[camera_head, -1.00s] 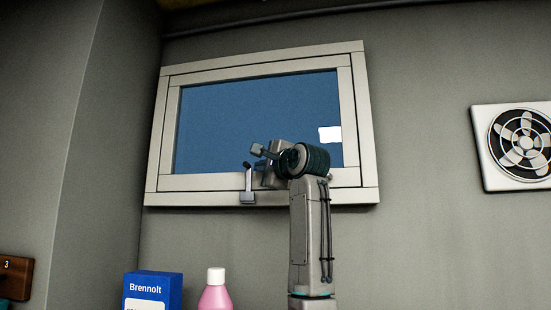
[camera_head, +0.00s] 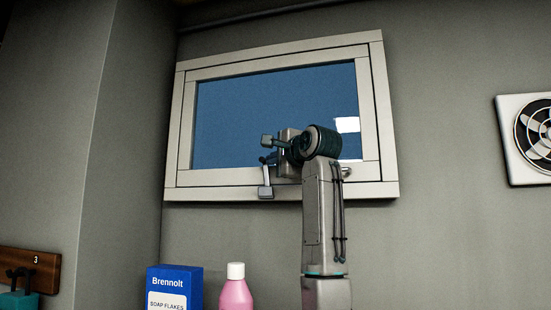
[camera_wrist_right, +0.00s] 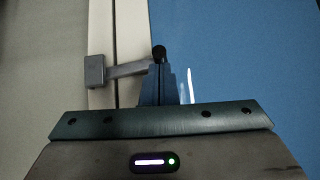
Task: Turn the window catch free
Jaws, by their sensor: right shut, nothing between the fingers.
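The window (camera_head: 275,115) has a pale frame and blue panes. Its catch (camera_head: 266,182) is a small grey lever on the lower frame, with a square base and a dark knob, standing nearly upright. My right gripper (camera_head: 268,148) is at the knob end of the catch, shut and empty. In the right wrist view the catch (camera_wrist_right: 124,70) runs from its base to the knob, and my shut fingers (camera_wrist_right: 165,85) are right by the knob. I cannot tell whether they touch it. My left gripper is out of view.
A blue soap flakes box (camera_head: 174,283) and a pink bottle (camera_head: 235,292) with a white cap stand below the window. A wall fan (camera_head: 530,140) is at the right. A wooden board (camera_head: 40,262) marked 3 is at the lower left.

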